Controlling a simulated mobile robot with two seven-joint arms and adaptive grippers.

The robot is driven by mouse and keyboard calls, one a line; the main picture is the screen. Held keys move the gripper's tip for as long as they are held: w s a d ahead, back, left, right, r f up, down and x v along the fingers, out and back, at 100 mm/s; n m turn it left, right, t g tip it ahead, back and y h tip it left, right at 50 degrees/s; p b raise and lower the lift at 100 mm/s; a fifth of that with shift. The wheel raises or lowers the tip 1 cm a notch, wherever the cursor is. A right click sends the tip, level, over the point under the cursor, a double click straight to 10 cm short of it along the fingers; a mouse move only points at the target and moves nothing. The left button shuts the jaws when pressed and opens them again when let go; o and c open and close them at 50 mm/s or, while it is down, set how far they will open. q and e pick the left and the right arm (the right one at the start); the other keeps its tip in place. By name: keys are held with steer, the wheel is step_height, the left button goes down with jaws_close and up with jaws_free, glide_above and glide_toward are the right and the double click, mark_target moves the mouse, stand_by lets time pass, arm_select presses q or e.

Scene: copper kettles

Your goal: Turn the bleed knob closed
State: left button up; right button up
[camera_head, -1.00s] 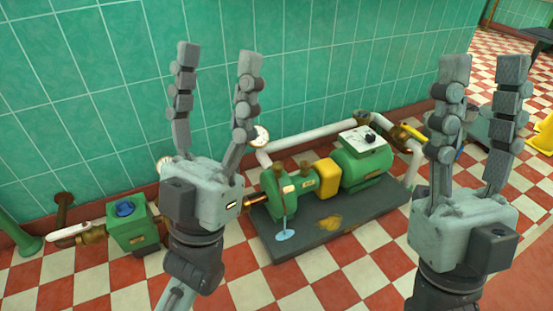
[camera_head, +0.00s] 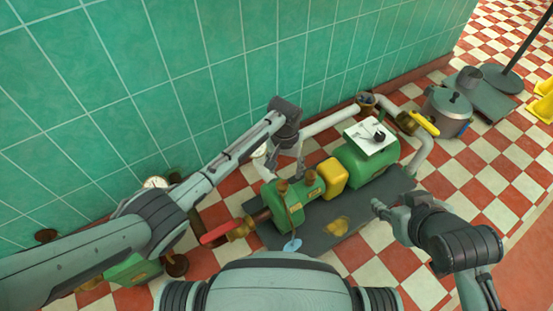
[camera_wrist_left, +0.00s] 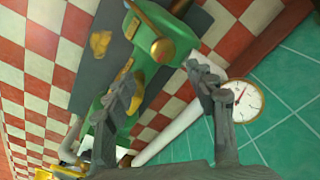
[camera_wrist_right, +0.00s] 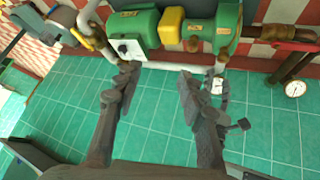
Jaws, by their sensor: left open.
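The green pump (camera_head: 283,212) stands on a dark base plate (camera_head: 320,243) on the floor. Two small brass fittings (camera_head: 309,177) show on its top; I cannot tell for certain which is the bleed knob. In the left wrist view, a round brass knob (camera_wrist_left: 162,50) on the pump lies just beyond the gap between my left fingertips. My left gripper (camera_head: 279,160) is open, pointing down on the wall side of the pump, apart from the knob.
A yellow coupling guard (camera_head: 332,174) and a green motor (camera_head: 363,163) sit beside the pump. A red-handled valve (camera_head: 215,235), a yellow-handled valve (camera_head: 421,122), white pipe (camera_head: 335,118) and a gauge (camera_wrist_left: 240,100) surround it.

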mark_target(283, 184)
arm_select(q)
steer(key=shift+s+a, duration=0.1)
steer(key=shift+a, duration=0.2)
steer(key=shift+f, duration=0.2)
step_height(283, 184, down, 4)
steer(key=shift+s+f+b, duration=0.1)
steer(key=shift+f+b, duration=0.05)
steer(key=shift+b, duration=0.75)
step_height(283, 184, down, 3)
steer(key=shift+r+b, duration=0.1)
steer(key=shift+b, duration=0.45)
arm_select(e)
steer(key=w+a+r+n+t+y, duration=0.1)
steer(key=w+a+r+t+y, duration=0.3)
steer(key=a+r, duration=0.5)
steer(key=w+t, duration=0.2)
steer(key=w, duration=0.1)
steer(key=shift+a+r+t, duration=0.2)
steer(key=shift+r+t, duration=0.2)
arm_select(q)
steer(key=shift+c, duration=0.5)
steer(key=c, duration=1.1)
steer(key=shift+o, duration=0.2)
